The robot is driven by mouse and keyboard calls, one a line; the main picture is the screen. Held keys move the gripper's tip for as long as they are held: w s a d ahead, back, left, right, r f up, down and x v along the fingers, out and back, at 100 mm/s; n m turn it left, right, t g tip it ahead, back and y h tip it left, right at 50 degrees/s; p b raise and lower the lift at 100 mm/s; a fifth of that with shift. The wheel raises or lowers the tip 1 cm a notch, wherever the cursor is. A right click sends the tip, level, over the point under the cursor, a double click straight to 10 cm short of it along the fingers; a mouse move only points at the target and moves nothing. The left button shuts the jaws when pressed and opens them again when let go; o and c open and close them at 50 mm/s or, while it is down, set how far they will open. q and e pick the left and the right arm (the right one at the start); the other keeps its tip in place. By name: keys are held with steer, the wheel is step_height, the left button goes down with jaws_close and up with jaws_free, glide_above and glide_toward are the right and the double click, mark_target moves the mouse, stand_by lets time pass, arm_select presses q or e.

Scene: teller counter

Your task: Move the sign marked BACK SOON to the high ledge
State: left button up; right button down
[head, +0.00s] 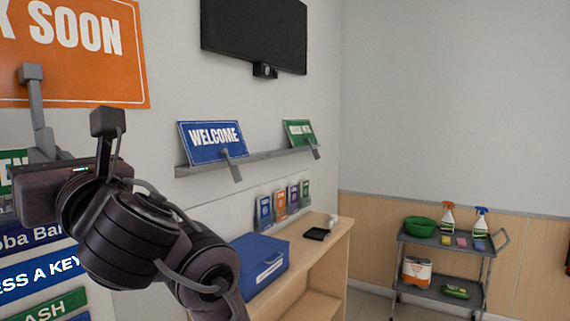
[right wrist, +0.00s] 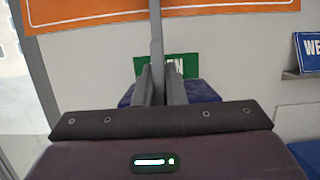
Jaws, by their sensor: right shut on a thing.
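The orange sign with white letters (head: 85,55), of which "K SOON" shows, is at the upper left in the head view, cut off by the frame. Its lower edge also shows in the right wrist view (right wrist: 90,12). A grey stem runs down from it. My right gripper (head: 45,152) is shut on that stem below the sign and holds it up. The fingers also show in the right wrist view (right wrist: 160,85). A grey wall ledge (head: 270,158) carries a blue WELCOME sign (head: 212,142) and a green sign (head: 299,132). My left gripper is not in view.
A dark screen (head: 255,35) hangs above the ledge. Below are small cards (head: 279,203), a blue box (head: 258,262) and a wooden counter (head: 325,240). A cart (head: 440,240) with cleaning things stands at the right. Another green sign (right wrist: 182,67) is behind my right fingers.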

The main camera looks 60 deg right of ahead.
steer(key=shift+r, duration=3.35)
steer(key=shift+w+r, duration=0.1)
steer(key=shift+t, duration=0.4)
steer(key=shift+w+r, duration=0.1)
steer(key=shift+r, duration=3.15)
step_height(320, 180, up, 7)
steer(key=shift+f, duration=0.15)
steer(key=shift+w, duration=0.1)
step_height(320, 180, up, 7)
glide_above(37, 97)
steer(key=s, duration=0.2)
steer(key=shift+f+t, duration=0.1)
steer(key=shift+t, duration=0.2)
